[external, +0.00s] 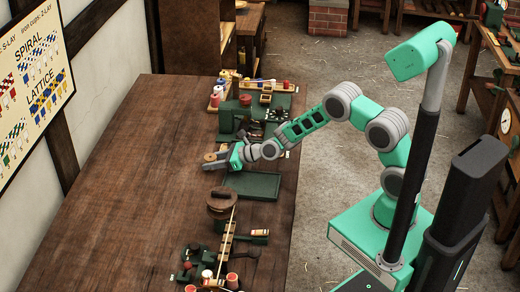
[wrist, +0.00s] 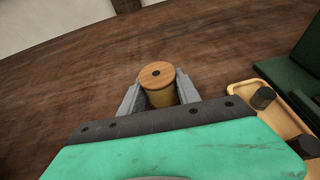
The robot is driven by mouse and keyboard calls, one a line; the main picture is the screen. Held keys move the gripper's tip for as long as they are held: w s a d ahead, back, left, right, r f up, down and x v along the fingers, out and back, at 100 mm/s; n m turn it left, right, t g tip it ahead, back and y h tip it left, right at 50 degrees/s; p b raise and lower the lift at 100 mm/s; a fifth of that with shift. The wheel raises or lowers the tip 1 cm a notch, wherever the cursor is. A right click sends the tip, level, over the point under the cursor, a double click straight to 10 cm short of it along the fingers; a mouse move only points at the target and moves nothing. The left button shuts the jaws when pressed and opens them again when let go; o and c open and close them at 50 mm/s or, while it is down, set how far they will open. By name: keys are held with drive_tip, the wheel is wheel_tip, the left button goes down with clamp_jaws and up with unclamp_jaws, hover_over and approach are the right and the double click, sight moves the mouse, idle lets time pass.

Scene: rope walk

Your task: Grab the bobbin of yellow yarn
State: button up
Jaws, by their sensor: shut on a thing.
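The bobbin of yellow yarn (wrist: 160,92) stands between the two fingers of my gripper (wrist: 159,97) in the wrist view. It has a round wooden top with a dark centre hole, and yellow yarn shows below it. The fingers are shut on its sides. In the external view my gripper (external: 210,161) is low over the wooden table, and the bobbin's wooden end (external: 210,157) shows at its tips. The bobbin's lower part is hidden, so I cannot tell whether it touches the table.
A dark green tray (external: 252,186) lies just in front of my gripper. A green machine (external: 236,115) and a rack of bobbins (external: 265,86) stand behind it. A brown round-topped thing (external: 222,200) and more bobbins (external: 232,280) are nearer. The table's left side (external: 120,190) is clear.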

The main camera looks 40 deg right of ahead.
clamp_jaws()
drive_tip(key=shift+r, duration=0.15)
